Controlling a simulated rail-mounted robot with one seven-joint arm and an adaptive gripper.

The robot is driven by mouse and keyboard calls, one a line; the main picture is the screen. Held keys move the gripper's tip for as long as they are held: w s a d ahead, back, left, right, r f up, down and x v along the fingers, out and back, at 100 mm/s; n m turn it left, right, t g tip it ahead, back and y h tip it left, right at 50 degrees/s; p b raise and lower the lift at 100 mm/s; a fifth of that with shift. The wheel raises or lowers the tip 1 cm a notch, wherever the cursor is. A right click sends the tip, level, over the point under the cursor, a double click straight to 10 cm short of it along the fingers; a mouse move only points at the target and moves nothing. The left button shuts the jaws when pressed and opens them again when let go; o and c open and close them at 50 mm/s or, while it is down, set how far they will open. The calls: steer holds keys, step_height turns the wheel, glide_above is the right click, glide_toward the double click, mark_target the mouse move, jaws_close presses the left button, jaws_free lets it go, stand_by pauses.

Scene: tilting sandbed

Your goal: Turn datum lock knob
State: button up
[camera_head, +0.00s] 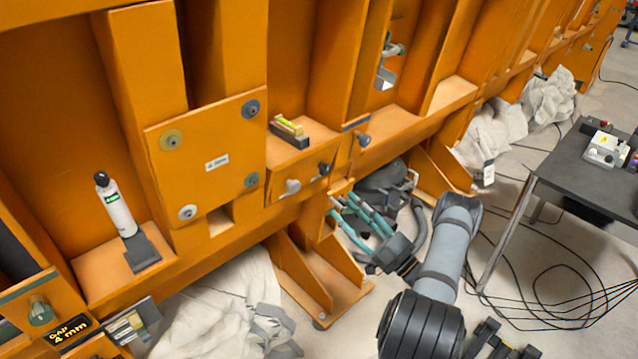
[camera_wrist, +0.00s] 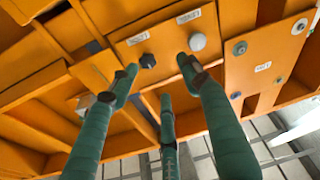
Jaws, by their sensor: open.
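Two knobs sit side by side on an orange ledge: a pale round knob (camera_head: 291,187) and a dark knob (camera_head: 322,169). In the wrist view the pale knob (camera_wrist: 197,41) and the dark faceted knob (camera_wrist: 148,60) each have a small white label. The labels are too small to read, so I cannot tell which is the datum lock knob. My gripper (camera_head: 345,208) has teal fingers, open and empty, just below and right of the knobs. In the wrist view its fingertips (camera_wrist: 160,82) spread near the dark knob, apparently touching neither knob.
A bolted orange plate (camera_head: 205,150) is left of the knobs, and a small level block (camera_head: 289,132) rests on the ledge above. Another grey knob (camera_head: 363,139) is to the right. An orange bracket foot (camera_head: 318,275) stands below. A dark table (camera_head: 575,165) and floor cables are at right.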

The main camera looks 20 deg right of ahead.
mark_target(327, 172)
steer(key=w+r+m, duration=0.1)
steer(key=w, duration=0.2)
steer(key=w+r+m+h+p, duration=0.1)
steer(key=w+r+m, duration=0.1)
steer(key=w, duration=0.1)
steer(key=w+a+r+m+p, duration=0.1)
steer(key=w+m, duration=0.1)
steer(key=w, duration=0.1)
steer(key=shift+w+r+t+h, duration=0.15)
steer(key=shift+w+t+h, duration=0.15)
steer(key=shift+w, duration=0.1)
steer(key=shift+c, duration=0.9)
steer(key=c, duration=0.9)
steer(key=shift+c, duration=0.2)
